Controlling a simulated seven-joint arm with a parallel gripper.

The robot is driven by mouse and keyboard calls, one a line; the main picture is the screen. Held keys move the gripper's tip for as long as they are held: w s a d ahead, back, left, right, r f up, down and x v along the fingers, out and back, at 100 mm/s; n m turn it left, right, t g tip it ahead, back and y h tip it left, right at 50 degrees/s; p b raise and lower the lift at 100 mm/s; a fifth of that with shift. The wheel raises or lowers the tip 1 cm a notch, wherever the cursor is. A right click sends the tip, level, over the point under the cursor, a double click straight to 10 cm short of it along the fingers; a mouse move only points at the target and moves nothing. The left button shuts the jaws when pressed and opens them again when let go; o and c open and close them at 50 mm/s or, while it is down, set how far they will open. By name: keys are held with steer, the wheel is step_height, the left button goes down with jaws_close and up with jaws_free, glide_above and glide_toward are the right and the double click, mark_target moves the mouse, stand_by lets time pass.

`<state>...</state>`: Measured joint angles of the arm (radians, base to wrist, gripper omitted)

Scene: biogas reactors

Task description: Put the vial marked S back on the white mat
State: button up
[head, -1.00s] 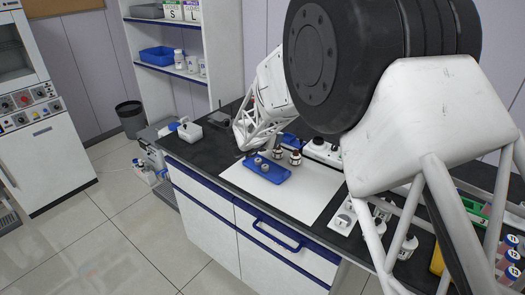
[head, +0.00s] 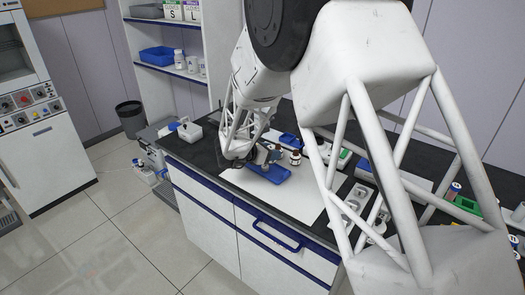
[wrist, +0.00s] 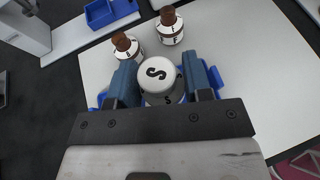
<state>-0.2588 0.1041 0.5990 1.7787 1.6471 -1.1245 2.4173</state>
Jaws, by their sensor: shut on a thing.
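In the head view my gripper (head: 262,156) is over the blue tray (head: 272,176), which lies on the white mat (head: 300,198). Blue tray edges show on both sides of the fingers in the wrist view. I cannot tell whether the vial is still touching the tray. Bare mat shows right of the tray in the head view.
Two brown-capped bottles stand close beyond the vial in the wrist view, one at left (wrist: 126,46) and one at right (wrist: 170,26). A blue bin (wrist: 110,12) lies farther off. A white rack (head: 355,200) stands right of the mat in the head view.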

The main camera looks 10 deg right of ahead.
steer(key=shift+s, duration=0.15)
stand_by(0.4)
steer(key=shift+w+a+f, duration=0.15)
steer(key=shift+w+f, duration=0.1)
steer(key=shift+w, duration=2.4)
steer(key=shift+w+a+f, duration=0.1)
steer(key=shift+w+f, duration=0.2)
steer(key=shift+w, duration=2.4)
steer(key=shift+w+a+f, duration=0.15)
steer(key=shift+w+f, duration=0.1)
steer(key=shift+w, duration=2.4)
steer(key=shift+f, duration=0.1)
steer(key=shift+f, duration=1.65)
steer(key=shift+f, duration=0.1)
steer(key=o, duration=0.9)
steer(key=shift+o, duration=0.2)
